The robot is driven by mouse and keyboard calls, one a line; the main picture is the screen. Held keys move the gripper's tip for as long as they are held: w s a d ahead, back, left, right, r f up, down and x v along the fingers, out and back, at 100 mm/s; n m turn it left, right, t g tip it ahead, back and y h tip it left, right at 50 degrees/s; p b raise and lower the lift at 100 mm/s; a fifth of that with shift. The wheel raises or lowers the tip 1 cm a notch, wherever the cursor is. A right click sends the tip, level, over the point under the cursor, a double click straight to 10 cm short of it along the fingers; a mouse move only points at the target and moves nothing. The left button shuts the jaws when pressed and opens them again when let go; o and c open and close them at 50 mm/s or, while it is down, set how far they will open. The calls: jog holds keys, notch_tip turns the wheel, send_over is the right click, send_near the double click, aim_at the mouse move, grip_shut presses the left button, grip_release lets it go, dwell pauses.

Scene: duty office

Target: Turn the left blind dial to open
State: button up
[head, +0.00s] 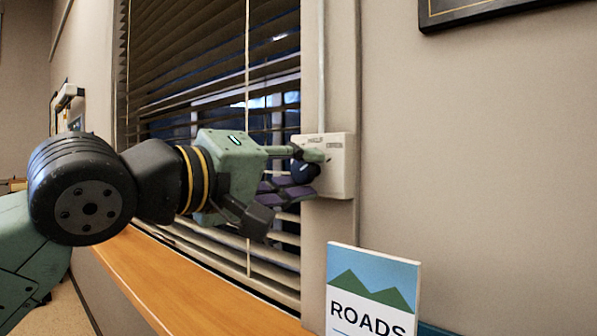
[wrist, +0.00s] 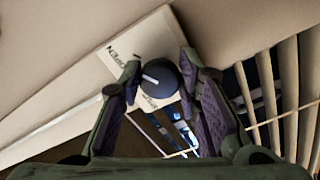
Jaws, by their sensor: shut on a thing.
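The blind dial (head: 304,171) is a dark blue round knob on a pale box on the wall, right of the window. In the wrist view the dial (wrist: 162,80) has a white pointer line. An "OPEN" label is printed on the box (wrist: 108,50) beside it; a second label near the dial is too small to read. My gripper (head: 298,162) is shut on the dial, one finger on each side, as the wrist view also shows (wrist: 158,68). The blind (head: 215,70) has dark slats above and lighter ones below, with gaps between some slats.
A wooden sill (head: 185,285) runs below the window under my arm. A "ROADS" booklet (head: 372,290) stands upright at the lower right, below the box. A conduit (head: 322,65) rises from the box. A dark picture frame (head: 480,14) hangs at the upper right. The wall right of the box is bare.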

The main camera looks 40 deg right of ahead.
dwell(0.4)
jog(key=o, duration=1.1)
jog(key=s+a, duration=0.1)
jog(key=a, duration=1.1)
